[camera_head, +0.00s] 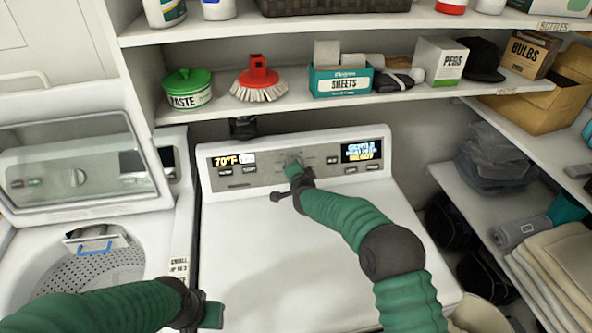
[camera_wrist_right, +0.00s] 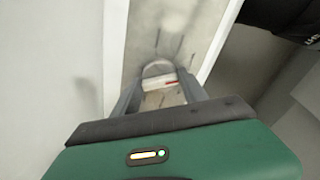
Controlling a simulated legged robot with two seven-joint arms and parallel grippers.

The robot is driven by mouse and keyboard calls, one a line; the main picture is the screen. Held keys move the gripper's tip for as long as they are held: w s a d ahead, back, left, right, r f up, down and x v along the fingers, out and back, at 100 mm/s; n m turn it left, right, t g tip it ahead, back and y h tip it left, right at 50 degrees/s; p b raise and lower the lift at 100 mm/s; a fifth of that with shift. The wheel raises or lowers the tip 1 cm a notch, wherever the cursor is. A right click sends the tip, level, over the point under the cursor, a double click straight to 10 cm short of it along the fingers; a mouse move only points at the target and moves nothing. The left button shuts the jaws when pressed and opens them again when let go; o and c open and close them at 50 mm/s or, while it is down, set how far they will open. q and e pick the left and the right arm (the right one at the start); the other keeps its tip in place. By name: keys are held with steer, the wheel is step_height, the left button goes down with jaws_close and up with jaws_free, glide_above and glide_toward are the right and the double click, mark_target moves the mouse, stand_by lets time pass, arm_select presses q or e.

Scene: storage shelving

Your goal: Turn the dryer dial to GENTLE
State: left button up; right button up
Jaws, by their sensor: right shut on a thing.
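The dryer (camera_head: 285,255) is white with a grey control panel (camera_head: 235,173) along its back. The dial (camera_head: 292,160) is at the panel's middle, mostly hidden by my right gripper (camera_head: 294,168) in the head view. In the right wrist view the pale round dial (camera_wrist_right: 157,70) with a red mark sits between the fingers of my right gripper (camera_wrist_right: 158,90), which is shut on it. The lit display (camera_head: 362,150) at the panel's right has a blue top line that seems to read GENTLE; smaller lines are blurred. My left gripper (camera_head: 211,313) is low over the dryer's front left, touching nothing visible; its opening is unclear.
An open-lidded washer (camera_head: 40,250) stands left of the dryer. Above the panel, a shelf (camera_head: 290,102) holds a green-lidded paste tub (camera_head: 187,90), a red brush (camera_head: 258,82), a sheets box (camera_head: 341,80) and a pegs box (camera_head: 436,60). Shelves with towels (camera_head: 560,262) stand at right.

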steer(key=shift+f+m, duration=0.1)
steer(key=shift+m, duration=0.4)
steer(key=o, duration=1.3)
steer(key=shift+o, duration=0.2)
steer(key=shift+d, duration=0.1)
